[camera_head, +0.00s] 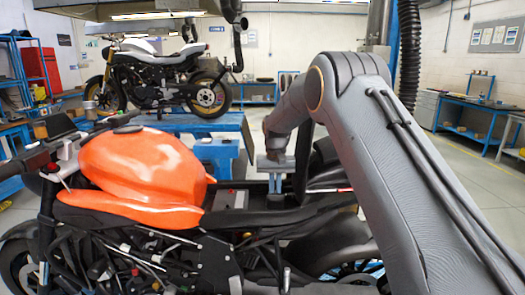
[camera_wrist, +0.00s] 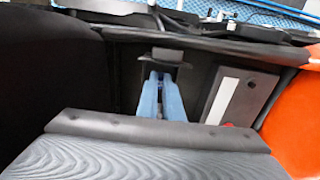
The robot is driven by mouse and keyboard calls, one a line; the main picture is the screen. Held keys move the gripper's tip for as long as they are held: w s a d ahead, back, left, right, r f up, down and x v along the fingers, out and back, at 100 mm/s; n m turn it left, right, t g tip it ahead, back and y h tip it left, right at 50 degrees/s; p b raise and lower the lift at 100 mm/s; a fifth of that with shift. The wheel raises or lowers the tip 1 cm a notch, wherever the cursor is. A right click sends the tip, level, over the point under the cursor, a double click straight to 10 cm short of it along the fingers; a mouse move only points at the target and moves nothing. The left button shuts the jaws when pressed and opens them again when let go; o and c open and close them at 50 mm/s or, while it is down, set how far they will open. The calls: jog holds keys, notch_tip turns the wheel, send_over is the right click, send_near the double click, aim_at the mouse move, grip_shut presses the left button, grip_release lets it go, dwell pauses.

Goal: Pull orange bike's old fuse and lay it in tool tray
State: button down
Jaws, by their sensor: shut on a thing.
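The orange bike (camera_head: 145,165) stands in front of me with its seat area open. My gripper (camera_head: 274,194) reaches down into the open bay behind the orange tank. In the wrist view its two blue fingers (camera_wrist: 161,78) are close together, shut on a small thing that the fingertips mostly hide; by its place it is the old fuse. A dark block (camera_wrist: 168,56) lies right at the fingertips; I cannot tell whether the fuse is still seated. I cannot make out the tool tray in either view.
A dark box with a white label (camera_wrist: 222,100) sits right of the fingers, close to the orange bodywork (camera_wrist: 295,125). The bay's walls are near. Behind, a white and black motorcycle (camera_head: 160,75) stands on a blue lift table (camera_head: 185,122). Open floor lies at the right.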

jog(key=shift+r+p, duration=0.45)
jog(key=shift+r, duration=1)
